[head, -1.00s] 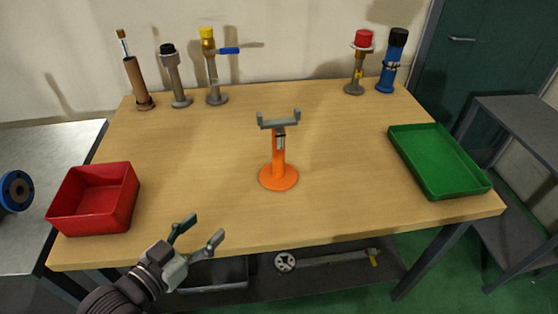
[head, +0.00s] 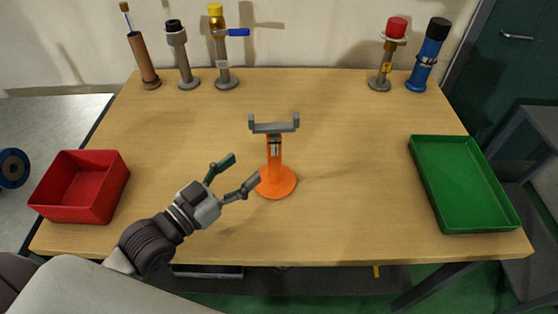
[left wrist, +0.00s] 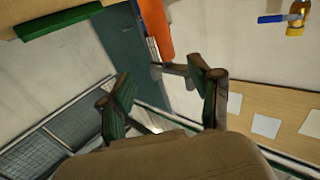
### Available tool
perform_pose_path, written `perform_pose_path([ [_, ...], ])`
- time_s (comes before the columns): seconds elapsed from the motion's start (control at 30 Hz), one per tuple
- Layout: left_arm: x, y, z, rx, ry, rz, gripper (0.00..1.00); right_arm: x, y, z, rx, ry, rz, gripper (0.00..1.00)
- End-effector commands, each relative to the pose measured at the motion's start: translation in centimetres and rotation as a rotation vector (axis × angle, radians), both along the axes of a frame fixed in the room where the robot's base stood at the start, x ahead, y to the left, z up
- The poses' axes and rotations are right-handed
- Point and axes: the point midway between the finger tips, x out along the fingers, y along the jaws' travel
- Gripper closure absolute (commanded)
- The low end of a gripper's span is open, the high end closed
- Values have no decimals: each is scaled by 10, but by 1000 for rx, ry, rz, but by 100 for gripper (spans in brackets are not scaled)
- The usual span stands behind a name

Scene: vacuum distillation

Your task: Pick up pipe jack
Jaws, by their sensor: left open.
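The pipe jack (head: 274,158) stands upright at the middle of the table, with an orange post and round base and a grey U-shaped head. Its orange part also shows at the top of the left wrist view (left wrist: 155,26). My left gripper (head: 243,169) is open and empty just left of the jack, fingers pointing toward it. In the head view the lower fingertip overlaps the edge of the orange base; contact cannot be told. In the left wrist view the open fingers (left wrist: 165,85) are apart with nothing between them. My right gripper is out of view.
A red bin (head: 82,207) is at the table's left and a green tray (head: 462,228) at its right. Several pipe fittings stand along the back, including a yellow-topped one with a blue handle (head: 220,52) and a blue one (head: 426,58). The tabletop right of the jack is clear.

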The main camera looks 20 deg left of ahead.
Motion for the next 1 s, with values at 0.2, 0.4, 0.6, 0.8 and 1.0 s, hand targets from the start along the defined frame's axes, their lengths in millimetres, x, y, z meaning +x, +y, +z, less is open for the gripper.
perform_pose_path([
  [0.2, 38, -17, 3, -1, -4, 1, 37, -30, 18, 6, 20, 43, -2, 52],
  [0.4, 53, -25, 1, 0, -1, 0, 37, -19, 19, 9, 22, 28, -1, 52],
  [0.6, 75, -31, 4, 0, -3, 0, 37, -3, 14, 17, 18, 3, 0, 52],
  [0.8, 99, -40, 2, 0, -1, 1, 37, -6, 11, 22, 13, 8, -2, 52],
  [1.0, 103, -42, 1, 2, 0, 0, 37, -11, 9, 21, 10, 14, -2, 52],
])
